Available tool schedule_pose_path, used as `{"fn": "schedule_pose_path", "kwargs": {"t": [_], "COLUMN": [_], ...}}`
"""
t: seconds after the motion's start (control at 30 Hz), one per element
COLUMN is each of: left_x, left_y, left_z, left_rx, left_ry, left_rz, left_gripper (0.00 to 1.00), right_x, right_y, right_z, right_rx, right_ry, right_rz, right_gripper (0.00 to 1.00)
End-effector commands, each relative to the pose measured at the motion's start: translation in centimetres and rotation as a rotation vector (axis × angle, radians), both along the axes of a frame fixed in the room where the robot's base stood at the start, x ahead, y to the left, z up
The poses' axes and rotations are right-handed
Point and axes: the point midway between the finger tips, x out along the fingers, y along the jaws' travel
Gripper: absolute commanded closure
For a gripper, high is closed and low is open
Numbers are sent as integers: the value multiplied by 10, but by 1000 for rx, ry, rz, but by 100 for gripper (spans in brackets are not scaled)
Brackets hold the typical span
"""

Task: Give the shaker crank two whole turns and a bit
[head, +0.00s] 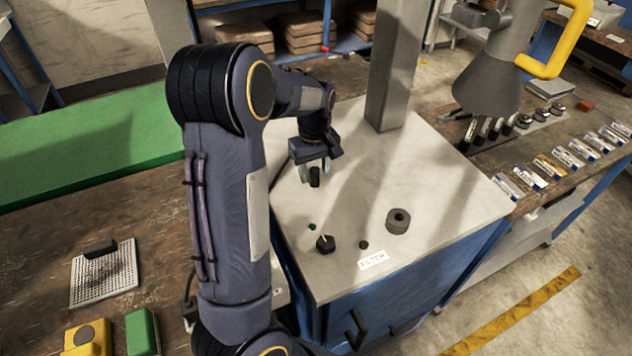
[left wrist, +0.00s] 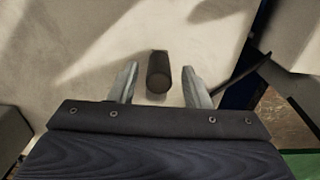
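A dark upright cylinder, which looks like the crank handle (head: 314,178), stands on the pale top of a blue-sided cabinet (head: 440,190). The handle also shows in the left wrist view (left wrist: 158,73), between the two fingers. My left gripper (head: 311,173) points down over it; in the left wrist view its fingers (left wrist: 159,80) are apart, with a gap on each side of the handle. The rest of the crank and its pivot cannot be made out. My right gripper is in neither view.
A dark ring-shaped disc (head: 398,221), a dark knob (head: 325,244) and a small white label (head: 373,260) are on the cabinet top. A grey square post (head: 395,70) rises behind. Vials (head: 570,158) lie to the right. The cabinet top's right side is clear.

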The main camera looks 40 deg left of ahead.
Motion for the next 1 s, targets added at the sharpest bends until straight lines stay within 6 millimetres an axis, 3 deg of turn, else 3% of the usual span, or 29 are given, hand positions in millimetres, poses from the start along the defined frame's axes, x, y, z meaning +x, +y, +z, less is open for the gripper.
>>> {"fn": "schedule_pose_path", "kwargs": {"t": [0.23,0.5,0.77,1.0], "left_x": [1,1,1,1], "left_y": [-1,-1,-1,-1], "left_z": [5,34,58,76], "left_rx": [0,-1,0,0], "left_ry": [-1,-2,-3,-3], "left_rz": [-1,-1,-1,-3], "left_gripper": [56,56,56,56], "right_x": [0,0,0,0], "right_y": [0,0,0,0], "right_z": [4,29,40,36], "right_rx": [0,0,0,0], "right_ry": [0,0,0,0], "right_rz": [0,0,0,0], "right_gripper": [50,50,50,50]}}
